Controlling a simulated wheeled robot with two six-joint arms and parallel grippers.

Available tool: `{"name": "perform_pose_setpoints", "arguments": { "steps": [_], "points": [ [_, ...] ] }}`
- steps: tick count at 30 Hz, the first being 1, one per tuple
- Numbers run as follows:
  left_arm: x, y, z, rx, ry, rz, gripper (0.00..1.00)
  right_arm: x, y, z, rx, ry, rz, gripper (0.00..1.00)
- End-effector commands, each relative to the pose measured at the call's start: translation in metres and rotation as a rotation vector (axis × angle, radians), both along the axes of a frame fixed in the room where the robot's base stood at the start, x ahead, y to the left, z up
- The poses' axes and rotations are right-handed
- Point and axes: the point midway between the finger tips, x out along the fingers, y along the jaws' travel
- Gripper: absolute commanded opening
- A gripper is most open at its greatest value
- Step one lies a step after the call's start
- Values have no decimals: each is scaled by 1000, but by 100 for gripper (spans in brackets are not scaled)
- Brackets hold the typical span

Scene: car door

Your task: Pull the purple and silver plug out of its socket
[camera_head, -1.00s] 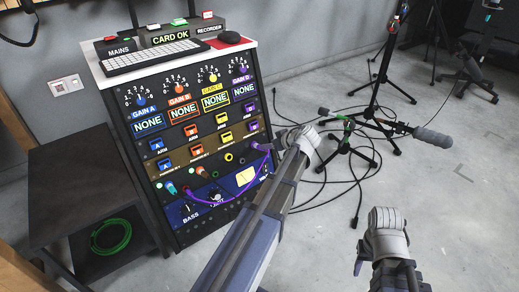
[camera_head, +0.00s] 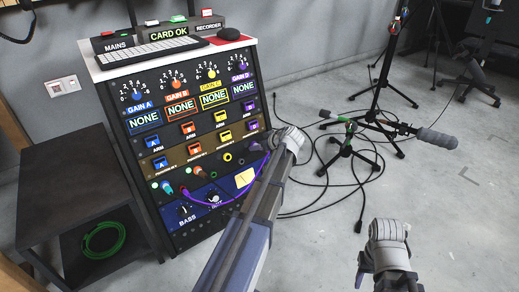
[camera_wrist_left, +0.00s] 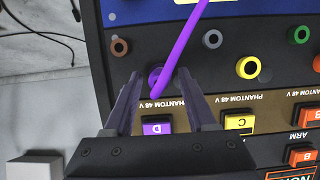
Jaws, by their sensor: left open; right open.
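A purple cable (camera_head: 225,203) hangs in a loop across the lower front of the rack panel (camera_head: 225,163). Its right end goes behind my left gripper (camera_head: 272,147) under the D column, where the head view hides the plug. In the left wrist view, the purple plug (camera_wrist_left: 156,77) sits at the panel with the cable (camera_wrist_left: 182,45) running from it. My left gripper (camera_wrist_left: 155,95) is open, with one finger on each side of the plug; contact is unclear. No silver part shows clearly. My right gripper (camera_head: 388,243) is open and empty, low over the floor at the right.
A dark side table (camera_head: 70,185) with a coiled green cable (camera_head: 103,238) stands left of the rack. Microphone stands (camera_head: 378,100) and loose black cables lie on the floor to the right. A teal plug (camera_head: 168,188) sits at the panel's left.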

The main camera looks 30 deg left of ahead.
Motion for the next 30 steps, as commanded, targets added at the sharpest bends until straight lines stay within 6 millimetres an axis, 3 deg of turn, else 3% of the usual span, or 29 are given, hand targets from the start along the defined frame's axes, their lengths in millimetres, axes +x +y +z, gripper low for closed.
{"name": "perform_pose_setpoints", "arguments": {
  "steps": [26, 30],
  "points": [
    [0, 0, 0, 0, 0, 0, 57, 0, 0, 0, 0, 0, 0, 50],
    [0, 0, 0, 0, 0, 0, 42, 0, 0, 0, 0, 0, 0, 50]
  ]
}}
